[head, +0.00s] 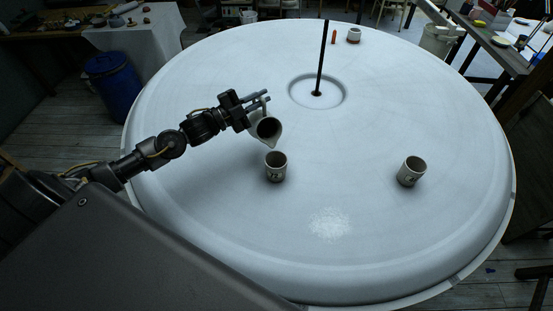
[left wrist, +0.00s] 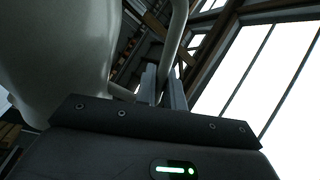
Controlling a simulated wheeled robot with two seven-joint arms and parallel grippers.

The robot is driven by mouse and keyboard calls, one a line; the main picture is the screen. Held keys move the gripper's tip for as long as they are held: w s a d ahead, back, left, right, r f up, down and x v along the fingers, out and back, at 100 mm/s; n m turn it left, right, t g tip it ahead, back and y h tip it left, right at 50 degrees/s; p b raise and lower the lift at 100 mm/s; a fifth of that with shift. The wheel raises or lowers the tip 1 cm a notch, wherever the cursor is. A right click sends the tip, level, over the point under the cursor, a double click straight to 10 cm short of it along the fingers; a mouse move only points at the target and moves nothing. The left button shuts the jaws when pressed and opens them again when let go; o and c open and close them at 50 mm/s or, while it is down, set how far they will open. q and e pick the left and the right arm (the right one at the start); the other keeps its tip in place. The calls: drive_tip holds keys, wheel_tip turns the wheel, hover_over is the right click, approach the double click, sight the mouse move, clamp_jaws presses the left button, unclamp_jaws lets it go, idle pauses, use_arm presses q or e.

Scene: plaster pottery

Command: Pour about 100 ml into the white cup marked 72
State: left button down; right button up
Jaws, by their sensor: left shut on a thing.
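My left gripper (head: 262,101) is shut on the handle of a pale pitcher (head: 257,120). The pitcher also fills the left of the left wrist view (left wrist: 55,60), with its handle (left wrist: 176,35) between the fingers (left wrist: 162,88). The pitcher is tipped, its dark mouth facing the camera and its spout pointing down, just above and behind a white cup (head: 276,168). That cup stands upright with a dark mark that looks like 72. No stream of liquid can be made out, and the cup's fill is too dark to tell. My right gripper is not in view.
Another marked white cup (head: 411,172) stands to the right on the round white table (head: 350,240); its mark is hard to read. A black rod (head: 321,60) rises from a central recess. A small pot (head: 353,35) and an orange object (head: 334,37) stand at the back.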

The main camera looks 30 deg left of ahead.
sight(266, 117)
use_arm(q)
drive_tip(key=shift+s+d+r+m, duration=0.2)
drive_tip(key=shift+d+r+m, duration=0.05)
drive_tip(key=shift+r+m, duration=0.15)
drive_tip(key=shift+s+d+r+m+h, duration=0.45)
drive_tip(key=shift+d+m, duration=0.1)
drive_tip(key=shift+m, duration=0.25)
drive_tip(key=shift+d+r, duration=0.1)
idle(0.4)
drive_tip(key=shift+s+d+r+m, duration=0.3)
drive_tip(key=shift+s+d+m, duration=0.45)
drive_tip(key=shift+d+m, duration=0.15)
drive_tip(key=shift+s+d+r+m+g+h+b, duration=0.25)
drive_tip(key=shift+s+d+m+g+b, duration=0.15)
drive_tip(key=shift+m, duration=0.4)
idle(0.7)
